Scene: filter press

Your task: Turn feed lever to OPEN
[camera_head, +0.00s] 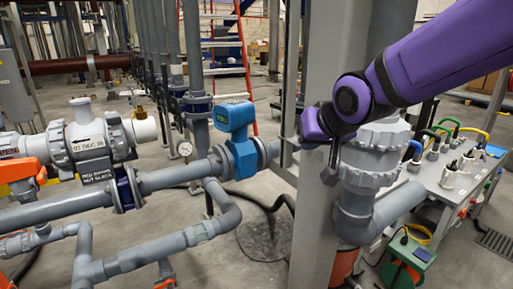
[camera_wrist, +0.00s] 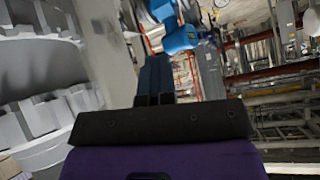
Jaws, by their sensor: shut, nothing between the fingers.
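No lever in view is legibly marked as the feed lever. An orange valve handle (camera_head: 18,171) sits at the left edge of the head view, on the grey and white piping; it is cut off by the frame. More orange parts (camera_head: 165,284) show at the bottom edge, mostly out of view. My gripper (camera_head: 333,160) is far to the right of the orange handle, in front of the grey column and beside the large grey pipe fitting. In the wrist view its dark fingers (camera_wrist: 154,75) are together and empty. No lever is seen at the fingertips.
A blue flow meter (camera_head: 238,135) sits on the grey pipe left of my gripper. A grey column (camera_head: 318,220) and a thick flanged pipe (camera_head: 372,160) stand close to my arm. A bench with hoses (camera_head: 460,165) is at the right. Pipes cross the lower left.

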